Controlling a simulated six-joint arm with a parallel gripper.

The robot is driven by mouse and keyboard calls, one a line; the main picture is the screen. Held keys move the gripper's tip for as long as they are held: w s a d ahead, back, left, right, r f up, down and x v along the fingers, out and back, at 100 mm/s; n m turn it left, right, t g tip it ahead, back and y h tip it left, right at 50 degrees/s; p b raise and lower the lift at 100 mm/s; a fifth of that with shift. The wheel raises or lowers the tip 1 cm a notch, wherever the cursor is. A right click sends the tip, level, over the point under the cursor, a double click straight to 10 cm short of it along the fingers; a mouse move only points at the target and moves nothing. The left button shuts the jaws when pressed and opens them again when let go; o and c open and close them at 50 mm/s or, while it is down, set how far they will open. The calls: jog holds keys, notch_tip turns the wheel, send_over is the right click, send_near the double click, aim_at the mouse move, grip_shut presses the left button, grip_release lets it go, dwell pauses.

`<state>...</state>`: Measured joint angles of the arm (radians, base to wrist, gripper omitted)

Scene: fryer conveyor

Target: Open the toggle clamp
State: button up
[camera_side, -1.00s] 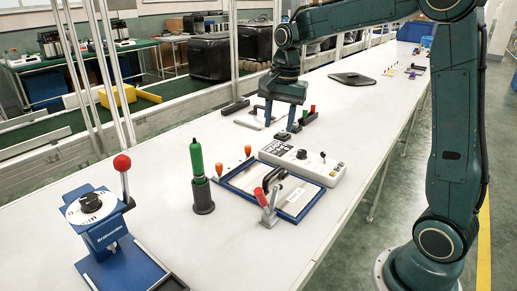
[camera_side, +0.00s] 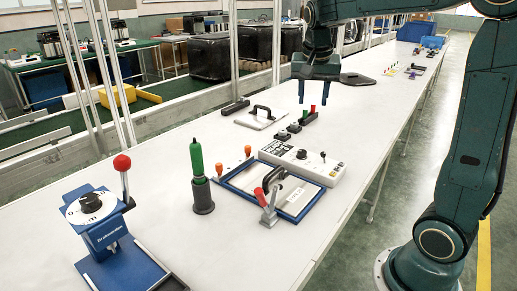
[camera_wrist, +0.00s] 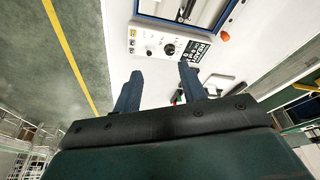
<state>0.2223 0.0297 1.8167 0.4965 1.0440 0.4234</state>
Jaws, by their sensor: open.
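My gripper (camera_side: 314,98) is open and empty above the table, well behind and to the right of the clamp. Its two fingers point down. In the wrist view my open gripper (camera_wrist: 160,72) shows nothing between the fingers, and part of the blue frame appears at the top edge.
A white control panel (camera_side: 302,160) lies behind the tray. A green-handled tool in a black holder (camera_side: 203,196) and orange knobs stand left of the tray. A blue device with a dial (camera_side: 105,225) and red-knobbed lever is front left. Small red and green switches (camera_side: 307,115) stand below my gripper.

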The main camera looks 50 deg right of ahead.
jog(key=shift+s+d+r+h, duration=0.2)
jog(key=shift+s+d+r, duration=0.2)
jog(key=shift+s, duration=0.15)
jog(key=shift+s+d+r+h, duration=0.2)
jog(key=shift+s+d+r, duration=0.15)
jog(key=shift+s, duration=0.2)
jog(key=shift+a, duration=0.1)
jog(key=m+g+y, duration=0.2)
jog(key=m+y, duration=0.1)
jog(key=y, duration=0.1)
send_over(261, 205)
jog(key=w, duration=0.1)
notch_tip(261, 205, down, 10)
jog(key=r, duration=0.1)
jog(key=shift+a+f, duration=0.15)
jog(key=shift+f, duration=0.1)
jog(key=shift+f, duration=0.1)
jog(key=f, duration=0.9)
jog(key=s+f, duration=0.1)
jog(key=f, duration=0.3)
jog(key=shift+f, duration=0.3)
jog(key=shift+c, duration=0.3)
grip_shut()
